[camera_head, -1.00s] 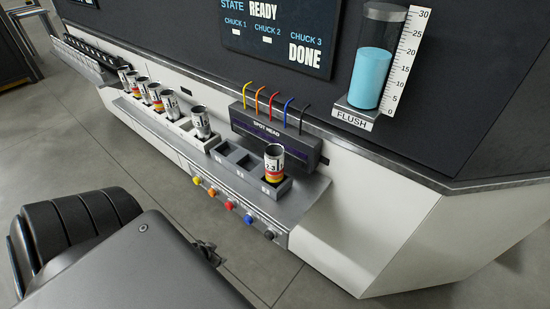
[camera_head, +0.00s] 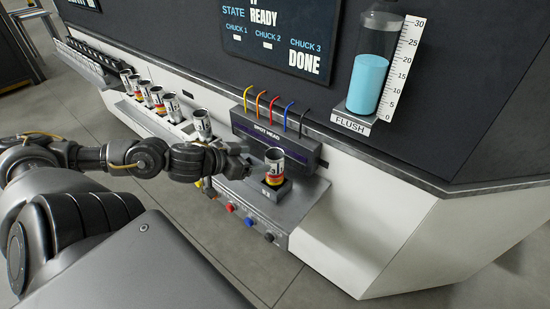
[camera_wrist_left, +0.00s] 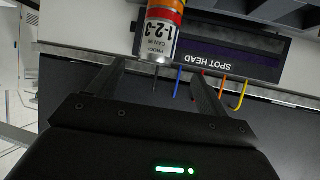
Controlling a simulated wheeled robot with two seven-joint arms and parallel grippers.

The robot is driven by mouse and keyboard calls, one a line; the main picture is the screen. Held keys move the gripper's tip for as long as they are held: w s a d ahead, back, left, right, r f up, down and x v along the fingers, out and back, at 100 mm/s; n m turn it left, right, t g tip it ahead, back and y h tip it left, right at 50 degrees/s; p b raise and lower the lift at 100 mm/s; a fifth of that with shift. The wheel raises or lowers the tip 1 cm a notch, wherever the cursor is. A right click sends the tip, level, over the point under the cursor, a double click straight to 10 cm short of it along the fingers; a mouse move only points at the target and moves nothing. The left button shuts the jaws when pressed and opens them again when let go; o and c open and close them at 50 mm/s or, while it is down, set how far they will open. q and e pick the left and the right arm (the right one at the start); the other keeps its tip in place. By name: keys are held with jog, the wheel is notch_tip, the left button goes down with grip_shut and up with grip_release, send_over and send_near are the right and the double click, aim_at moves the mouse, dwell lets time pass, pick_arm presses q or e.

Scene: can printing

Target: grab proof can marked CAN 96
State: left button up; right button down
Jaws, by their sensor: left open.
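A proof can (camera_head: 275,166) with a white, red and yellow label stands upright in the chuck block at the right end of the machine shelf. In the left wrist view the can (camera_wrist_left: 160,36) shows upside down, with a large "1-2-3"; the small number is too blurred to read. My left gripper (camera_head: 246,163) is open and empty, just left of the can in the head view. In the left wrist view the gripper (camera_wrist_left: 159,70) points at the can, its fingers apart, the can nearer the left finger. My right gripper is not in view.
The spot head (camera_head: 275,138) with coloured hoses is just behind the can. Several similar cans (camera_head: 156,97) stand in a row to the left. Coloured buttons (camera_head: 249,222) line the shelf front. The flush cylinder (camera_head: 374,72) stands at the back right.

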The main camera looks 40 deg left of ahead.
aim_at(266, 158)
pick_arm(q)
jog(key=shift+w+f+b, duration=0.3)
jog(key=shift+b+x, duration=0.65)
jog(key=shift+x, duration=0.45)
jog(key=shift+w, duration=0.3)
jog(key=shift+w+f, duration=0.3)
jog(key=shift+w, duration=0.2)
jog(key=shift+w+d+f, duration=0.25)
jog(key=shift+w, duration=0.15)
